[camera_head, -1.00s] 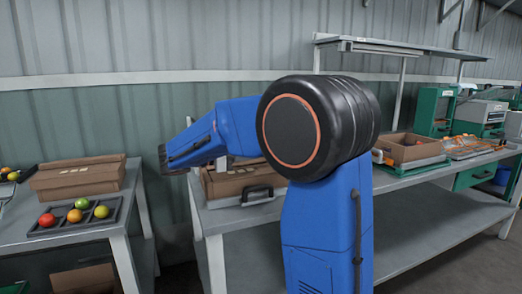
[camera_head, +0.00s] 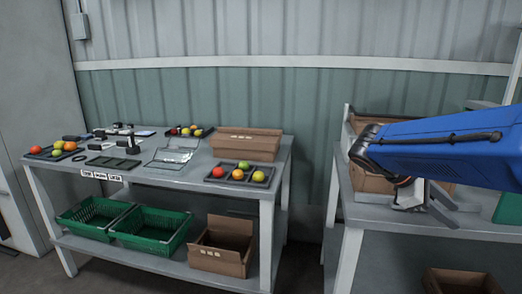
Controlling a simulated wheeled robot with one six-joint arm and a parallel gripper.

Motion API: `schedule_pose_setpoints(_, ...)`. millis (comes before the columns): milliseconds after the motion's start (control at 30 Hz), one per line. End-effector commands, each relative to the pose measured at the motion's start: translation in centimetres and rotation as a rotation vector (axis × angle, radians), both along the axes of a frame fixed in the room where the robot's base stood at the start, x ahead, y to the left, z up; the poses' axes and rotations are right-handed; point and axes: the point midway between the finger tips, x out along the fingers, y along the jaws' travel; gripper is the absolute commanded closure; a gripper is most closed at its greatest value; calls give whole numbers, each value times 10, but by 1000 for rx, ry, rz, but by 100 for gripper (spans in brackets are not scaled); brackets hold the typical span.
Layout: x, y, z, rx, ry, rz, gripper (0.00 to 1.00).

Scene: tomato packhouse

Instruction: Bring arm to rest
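My blue arm (camera_head: 450,145) reaches in from the right edge, with a black wrist joint (camera_head: 372,148) at its left end. What looks like my gripper (camera_head: 412,195) hangs just below the wrist, partly hidden by the arm.
A gap separates the table from the right-hand bench.

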Motion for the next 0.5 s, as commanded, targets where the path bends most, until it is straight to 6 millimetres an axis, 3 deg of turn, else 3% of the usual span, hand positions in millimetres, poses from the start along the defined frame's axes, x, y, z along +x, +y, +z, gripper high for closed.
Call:
schedule_pose_setpoints(200,-51,32,-48,248,-240,-95,67)
schedule_pose_setpoints(500,-99,95,-102,594,-572,-296,67)
